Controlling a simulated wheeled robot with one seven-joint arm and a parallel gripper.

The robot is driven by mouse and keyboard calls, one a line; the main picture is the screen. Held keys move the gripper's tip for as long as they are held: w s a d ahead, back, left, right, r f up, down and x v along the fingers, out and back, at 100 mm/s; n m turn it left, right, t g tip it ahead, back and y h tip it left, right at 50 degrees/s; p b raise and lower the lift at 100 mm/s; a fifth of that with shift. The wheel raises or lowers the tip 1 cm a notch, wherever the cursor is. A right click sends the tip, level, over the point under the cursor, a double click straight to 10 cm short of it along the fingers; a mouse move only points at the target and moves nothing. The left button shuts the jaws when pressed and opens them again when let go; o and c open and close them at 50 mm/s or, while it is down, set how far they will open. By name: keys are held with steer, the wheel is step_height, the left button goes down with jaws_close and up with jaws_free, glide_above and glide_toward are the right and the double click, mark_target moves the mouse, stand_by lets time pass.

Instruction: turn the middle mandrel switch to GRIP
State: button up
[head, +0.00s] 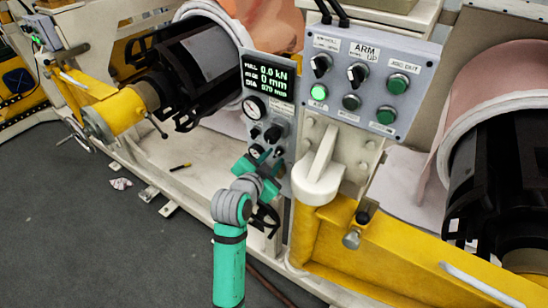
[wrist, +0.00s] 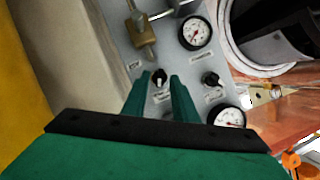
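The small grey panel under the dark display carries black switch knobs. One black knob (wrist: 159,77) shows in the wrist view between my two green fingertips; the small labels around it are too small to read. My gripper (wrist: 160,84) is open, with one finger on each side of that knob and gaps visible between. Whether the fingers reach its depth I cannot tell. In the head view my gripper (head: 263,162) is at the lower part of the small panel and hides some of it. Another black knob (head: 272,133) is visible above it.
A pressure gauge (wrist: 195,33) and a brass valve fitting (wrist: 143,38) sit close by on the panel. A larger control box (head: 370,75) with knobs and green buttons stands to the right, above a pale handle (head: 320,170). Black mandrels flank the panel.

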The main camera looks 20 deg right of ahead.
steer(key=shift+w+d+f, duration=0.25)
steer(key=shift+w+d, duration=0.2)
steer(key=shift+w, duration=0.05)
jaws_close()
